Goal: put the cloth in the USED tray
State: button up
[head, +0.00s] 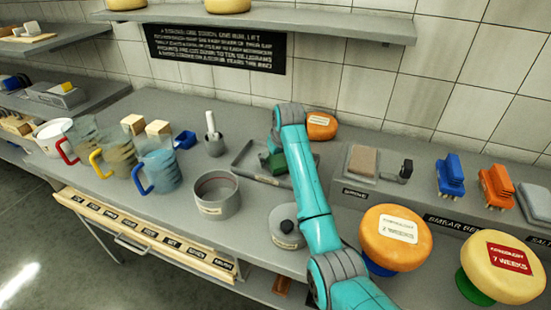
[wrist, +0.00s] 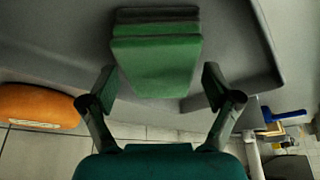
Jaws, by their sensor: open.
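A green, layered block that looks like a folded cloth (wrist: 157,65) lies in a shallow grey tray (head: 258,179) on the counter. In the head view the green cloth (head: 273,164) shows beside my teal arm, partly hidden by it. My gripper (wrist: 158,76) is open in the wrist view, with one finger on each side of the cloth's near end and gaps on both sides. I cannot tell how high the fingers are above it. I cannot read any USED label on a tray. A tan folded pad (head: 362,160) lies on a grey stand at the right.
An orange cheese wheel (head: 321,126) stands behind the tray. A mortar (head: 214,143), a round grey pot (head: 217,197) and a dark-knobbed weight (head: 287,227) stand near it. Glass jugs (head: 158,168) are at left, large cheese wheels (head: 396,238) at right.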

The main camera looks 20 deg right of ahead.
jog(key=v, duration=1.2)
jog(key=shift+r, duration=0.1)
